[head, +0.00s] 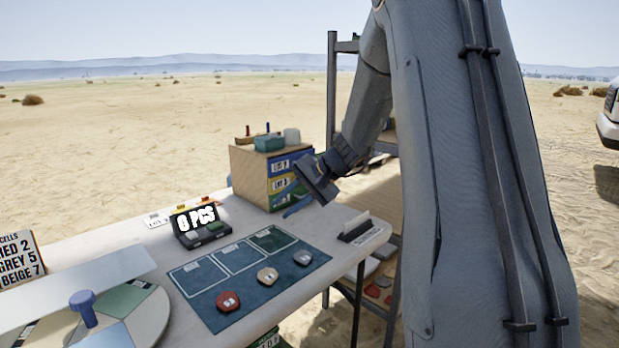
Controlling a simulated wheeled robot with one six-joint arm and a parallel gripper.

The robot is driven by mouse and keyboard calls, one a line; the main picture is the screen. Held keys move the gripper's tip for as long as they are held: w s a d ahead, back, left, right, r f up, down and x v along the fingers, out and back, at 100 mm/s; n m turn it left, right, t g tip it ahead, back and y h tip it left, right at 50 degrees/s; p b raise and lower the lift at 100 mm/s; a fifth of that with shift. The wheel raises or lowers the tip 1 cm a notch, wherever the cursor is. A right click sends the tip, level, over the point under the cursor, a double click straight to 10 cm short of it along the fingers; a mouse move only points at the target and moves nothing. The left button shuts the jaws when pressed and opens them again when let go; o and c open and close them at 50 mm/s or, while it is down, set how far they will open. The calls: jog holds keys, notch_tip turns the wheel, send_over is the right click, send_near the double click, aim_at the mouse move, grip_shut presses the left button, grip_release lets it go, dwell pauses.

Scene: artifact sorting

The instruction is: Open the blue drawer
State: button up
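A small wooden cabinet (250,178) stands at the far end of the table. Its front holds stacked drawers. The blue drawer (278,167) is at the top and looks shut, with a label on its face. My gripper (293,202) is at the right of the cabinet, in front of the lower drawers. Its dark fingers point left toward them. Contact and finger opening are too small to make out. My gripper hides the right part of the drawer fronts.
A teal box (269,143) and a pale cup (291,136) stand on the cabinet. A black counter sign (197,225) is nearer. A blue mat (213,298) holds red, beige and grey pieces. A round sorter (140,300) is at left. My arm fills the right side.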

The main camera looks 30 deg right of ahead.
jog(key=w+d+r+m+t+h+b, duration=0.15)
jog(key=w+d+t, duration=0.25)
jog(key=w+d, duration=0.55)
jog(key=w+d+r+m+t+y+b, duration=0.1)
jog(key=w+d+r+m+t+b, duration=0.4)
jog(key=d, duration=0.7)
jog(key=w+a+f+n+g+p, duration=0.1)
jog(key=w+a+f+n, duration=0.1)
jog(key=w, duration=0.5)
jog(key=shift+w+a+f+p, duration=0.2)
jog(key=shift+a+f+p, duration=0.2)
jog(key=shift+f, duration=0.1)
jog(key=shift+h, duration=0.25)
grip_shut()
